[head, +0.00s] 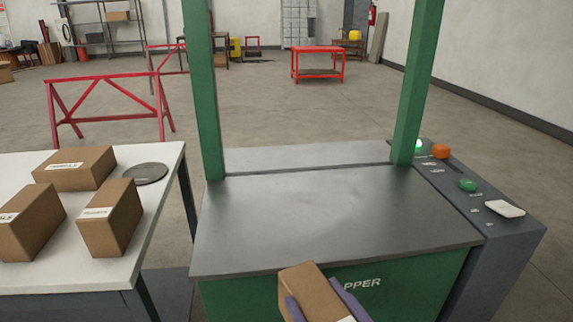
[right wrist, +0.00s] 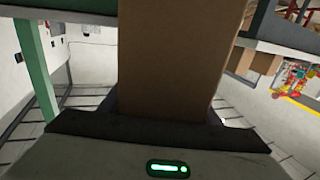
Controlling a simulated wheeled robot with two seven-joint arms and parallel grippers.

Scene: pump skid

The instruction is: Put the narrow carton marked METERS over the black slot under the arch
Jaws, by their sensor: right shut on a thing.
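My right gripper (head: 320,299) has purple fingers and is shut on a narrow brown carton (head: 308,284), held at the front edge of the grey machine top (head: 335,225). Only a sliver of white label shows on this carton, so its marking cannot be read. The carton also fills the middle of the right wrist view (right wrist: 175,55). The green arch (head: 205,95) stands over the machine top, its right post (head: 415,85) at the far right corner. A thin dark line, seemingly the slot (head: 300,170), crosses the top between the posts. My left gripper is out of view.
A white table (head: 60,275) at left bears three brown cartons, including one at its back (head: 75,168), and a grey disc (head: 146,173). A control panel (head: 470,190) with green and orange buttons lines the machine's right side. The grey top is clear.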

